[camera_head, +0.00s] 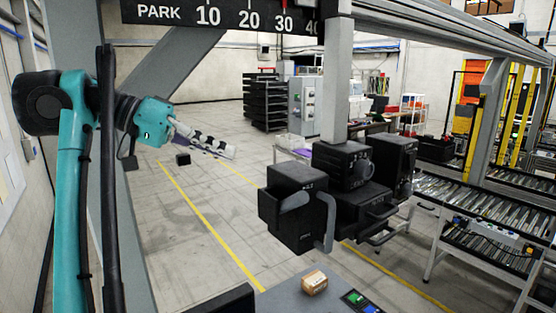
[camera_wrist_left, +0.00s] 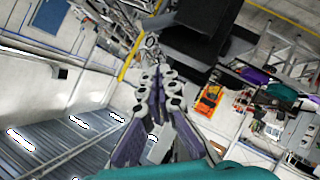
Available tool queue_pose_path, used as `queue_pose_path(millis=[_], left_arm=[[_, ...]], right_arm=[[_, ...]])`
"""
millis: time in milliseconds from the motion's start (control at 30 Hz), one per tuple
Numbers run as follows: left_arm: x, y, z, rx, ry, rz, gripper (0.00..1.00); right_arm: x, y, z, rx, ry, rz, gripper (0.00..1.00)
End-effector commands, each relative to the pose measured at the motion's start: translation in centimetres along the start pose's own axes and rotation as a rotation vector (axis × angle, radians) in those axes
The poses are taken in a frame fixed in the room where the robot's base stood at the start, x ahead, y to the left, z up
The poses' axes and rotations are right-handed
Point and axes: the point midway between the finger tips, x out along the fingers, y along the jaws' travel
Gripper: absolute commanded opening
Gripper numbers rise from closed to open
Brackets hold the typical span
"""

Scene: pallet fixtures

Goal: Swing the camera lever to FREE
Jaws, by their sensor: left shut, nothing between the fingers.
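A black boxy unit (camera_head: 345,158) hangs on a grey column at the centre of the head view. Its left box (camera_head: 282,225) carries a grey curved handle (camera_head: 329,222) and a short grey bar. I cannot tell which part is the camera lever, and no FREE marking is readable. My left gripper (camera_head: 232,152) is left of the unit, apart from it, shut and empty, pointing right. It also shows in the left wrist view (camera_wrist_left: 160,72), near a dark blocky shape (camera_wrist_left: 205,35) that I cannot identify surely. My right gripper is not in view.
A scale board (camera_head: 220,15) marked PARK and numbers runs along the top. Roller conveyors (camera_head: 480,197) stand at right. Open floor lies between gripper and unit.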

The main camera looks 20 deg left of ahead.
Motion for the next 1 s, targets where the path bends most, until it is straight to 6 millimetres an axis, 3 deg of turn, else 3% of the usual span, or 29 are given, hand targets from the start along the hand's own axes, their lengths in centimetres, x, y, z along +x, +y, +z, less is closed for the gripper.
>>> queue_pose_path(millis=[467,933,1000], left_arm=[[0.8,0.0,0.0,0.003,0.001,0.003,0.0],[10.0,0.2,-0.1,0.003,0.0,0.004,0.0],[10.8,0.2,0.7,0.002,0.001,0.003,0.0]], right_arm=[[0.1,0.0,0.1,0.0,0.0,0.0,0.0],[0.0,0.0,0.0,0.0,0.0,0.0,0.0],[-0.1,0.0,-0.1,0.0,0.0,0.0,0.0]])
